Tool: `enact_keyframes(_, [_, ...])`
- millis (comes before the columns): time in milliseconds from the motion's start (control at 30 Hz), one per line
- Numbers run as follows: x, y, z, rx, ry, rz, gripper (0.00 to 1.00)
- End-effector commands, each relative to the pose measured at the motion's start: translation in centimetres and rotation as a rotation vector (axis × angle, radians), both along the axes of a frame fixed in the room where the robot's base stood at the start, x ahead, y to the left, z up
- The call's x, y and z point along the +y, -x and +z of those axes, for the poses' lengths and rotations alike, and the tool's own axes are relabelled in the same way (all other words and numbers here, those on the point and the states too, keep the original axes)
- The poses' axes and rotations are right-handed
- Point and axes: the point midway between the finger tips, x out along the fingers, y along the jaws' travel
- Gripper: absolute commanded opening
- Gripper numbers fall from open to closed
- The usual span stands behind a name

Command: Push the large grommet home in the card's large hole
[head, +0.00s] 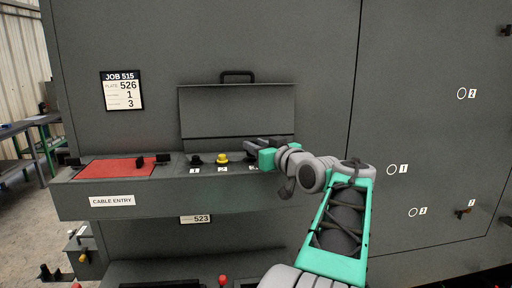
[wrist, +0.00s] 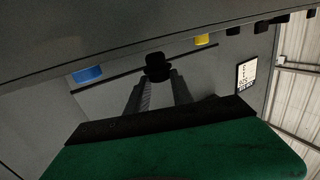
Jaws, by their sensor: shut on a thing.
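My gripper (head: 255,148) is just above the right part of the ledge. In the wrist view my gripper (wrist: 159,88) is shut on a black rounded piece with a wider cap, which looks like a grommet (wrist: 158,67). It is held clear of the ledge at the fingertips. In the head view this piece is not clear. A job card (head: 121,90) on the wall reads job 515, plate 526, then 1 and 3. Ringed marks 2 (head: 462,93), 1 (head: 391,170) and 3 (head: 412,212) are on the right panel, well away from my gripper.
The ledge (head: 140,200) carries a red mat (head: 115,168) with black pieces, a black piece (head: 196,160) and a yellow piece (head: 222,159). A blue piece (wrist: 88,74) shows in the wrist view. A handled flap (head: 237,115) is behind. Plate 523 (head: 202,219) is below.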

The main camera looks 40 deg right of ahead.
Motion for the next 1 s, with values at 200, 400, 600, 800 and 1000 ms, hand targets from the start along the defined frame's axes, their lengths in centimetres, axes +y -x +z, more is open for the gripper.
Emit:
enact_keyframes(200, [0.01,0.00,0.00,0.000,0.000,0.000,0.00])
enact_keyframes(400, [0.00,0.00,-0.09,-0.001,0.001,0.005,0.00])
enact_keyframes(600, [0.01,0.02,0.04,0.000,0.001,0.006,0.00])
enact_keyframes(800, [0.00,0.01,-0.19,0.000,0.000,0.006,0.00])
enact_keyframes(1000, [0.00,0.02,-0.69,0.000,0.000,0.006,0.00])
